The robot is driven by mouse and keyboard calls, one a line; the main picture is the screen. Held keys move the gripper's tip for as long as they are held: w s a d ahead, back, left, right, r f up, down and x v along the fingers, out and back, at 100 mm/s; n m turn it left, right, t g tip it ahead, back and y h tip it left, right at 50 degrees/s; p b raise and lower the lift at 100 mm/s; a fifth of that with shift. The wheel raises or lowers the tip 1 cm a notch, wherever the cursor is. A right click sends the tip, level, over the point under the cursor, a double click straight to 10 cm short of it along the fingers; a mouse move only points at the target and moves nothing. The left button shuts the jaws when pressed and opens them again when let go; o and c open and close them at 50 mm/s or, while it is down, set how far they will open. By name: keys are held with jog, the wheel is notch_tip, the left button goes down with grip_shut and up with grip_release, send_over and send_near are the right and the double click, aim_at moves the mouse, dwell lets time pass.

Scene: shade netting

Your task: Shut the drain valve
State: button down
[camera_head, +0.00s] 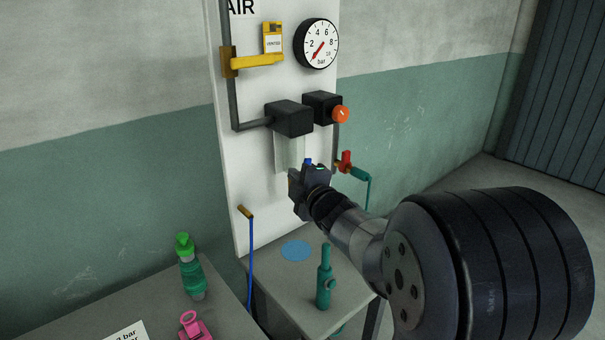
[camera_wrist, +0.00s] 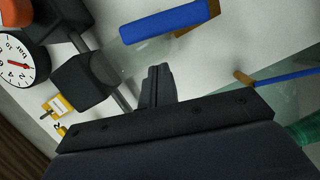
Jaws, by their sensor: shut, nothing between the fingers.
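The drain valve appears to be the small brass valve with a blue lever (camera_wrist: 170,20) below the clear bowl (camera_head: 290,153) of the filter. In the wrist view the lever lies nearly level across the top, with brass behind its right part. In the head view only a bit of blue (camera_head: 308,162) shows above my gripper; the rest is hidden. My gripper (camera_wrist: 158,76) is shut and empty. In the wrist view its fingertips are below the blue lever with a gap between them in the picture. In the head view my gripper (camera_head: 299,184) is in front of the panel, below the bowl.
The panel (camera_head: 275,205) carries a gauge (camera_head: 317,44), yellow valve (camera_head: 258,61), black housings (camera_head: 290,118), an orange knob (camera_head: 341,115) and a red-handled valve (camera_head: 346,160). A blue hose (camera_head: 250,265) hangs left. A green tool (camera_head: 325,280) stands on the table below.

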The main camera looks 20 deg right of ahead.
jog(key=shift+w+d+f, duration=0.1)
jog(key=shift+w+d, duration=0.1)
jog(key=shift+d, duration=0.4)
jog(key=shift+w+d+f, duration=0.1)
jog(key=shift+w+d, duration=0.1)
jog(key=shift+d, duration=0.35)
jog(key=shift+w+d+r, duration=0.1)
jog(key=shift+w+d, duration=0.05)
jog(key=shift+d, duration=0.2)
jog(key=shift+a, duration=0.1)
